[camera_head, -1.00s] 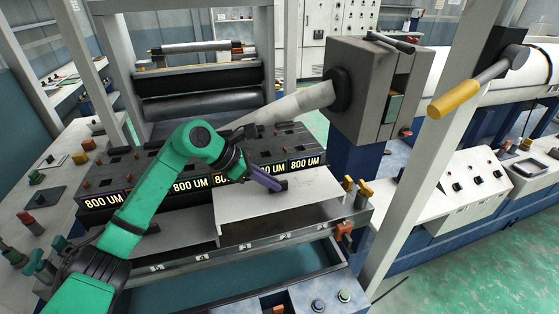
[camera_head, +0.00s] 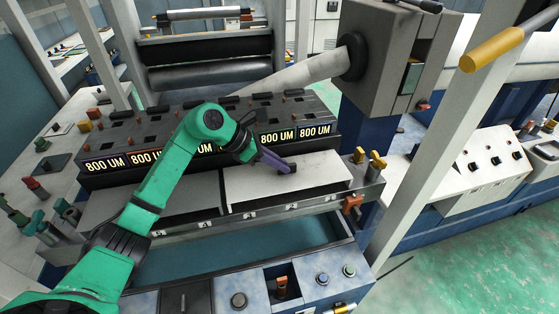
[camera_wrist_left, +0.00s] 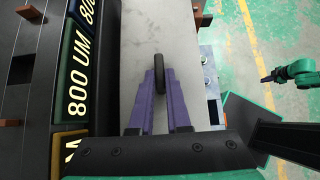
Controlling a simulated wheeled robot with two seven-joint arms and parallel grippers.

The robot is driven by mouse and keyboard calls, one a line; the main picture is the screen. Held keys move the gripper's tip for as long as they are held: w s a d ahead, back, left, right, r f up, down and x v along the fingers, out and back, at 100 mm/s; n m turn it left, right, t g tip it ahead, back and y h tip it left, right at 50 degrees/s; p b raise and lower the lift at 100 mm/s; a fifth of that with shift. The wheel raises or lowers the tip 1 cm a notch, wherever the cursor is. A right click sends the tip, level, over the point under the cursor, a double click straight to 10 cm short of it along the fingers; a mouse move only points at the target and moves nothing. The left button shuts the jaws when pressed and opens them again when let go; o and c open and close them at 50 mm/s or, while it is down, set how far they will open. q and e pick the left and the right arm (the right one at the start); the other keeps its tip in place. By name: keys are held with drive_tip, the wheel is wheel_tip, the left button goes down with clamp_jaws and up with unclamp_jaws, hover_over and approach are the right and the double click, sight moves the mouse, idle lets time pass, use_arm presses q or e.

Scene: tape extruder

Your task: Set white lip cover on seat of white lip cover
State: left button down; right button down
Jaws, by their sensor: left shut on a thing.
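The white lip cover (camera_head: 315,180) is a flat pale plate with a small dark upright handle (camera_wrist_left: 158,74). In the head view it lies level at the front of the 800 UM blocks, above the front rail, on the right half. My left gripper (camera_head: 286,168) is shut on the handle, with its purple fingers on both sides of it. The plate also shows in the left wrist view (camera_wrist_left: 185,40). The seat under it is hidden, and I cannot tell whether the plate touches it. My right gripper (camera_wrist_left: 268,77) seems to show small and dark at the right of the wrist view.
A row of dark blocks labelled 800 UM (camera_head: 278,137) stands behind the plate. A grey plate (camera_head: 185,200) lies to its left. Yellow knobs (camera_head: 376,160) and an orange clamp (camera_head: 352,204) stand at its right end. A blue-green trough (camera_head: 230,246) runs in front.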

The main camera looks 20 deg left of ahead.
use_arm(q)
drive_tip(key=c, duration=0.8)
unclamp_jaws()
drive_tip(key=shift+s+a+r, duration=0.1)
drive_tip(key=shift+a+r, duration=0.1)
drive_tip(key=shift+a, duration=0.05)
drive_tip(key=b+v, duration=0.3)
drive_tip(key=v, duration=1.1)
drive_tip(key=shift+d, duration=0.1)
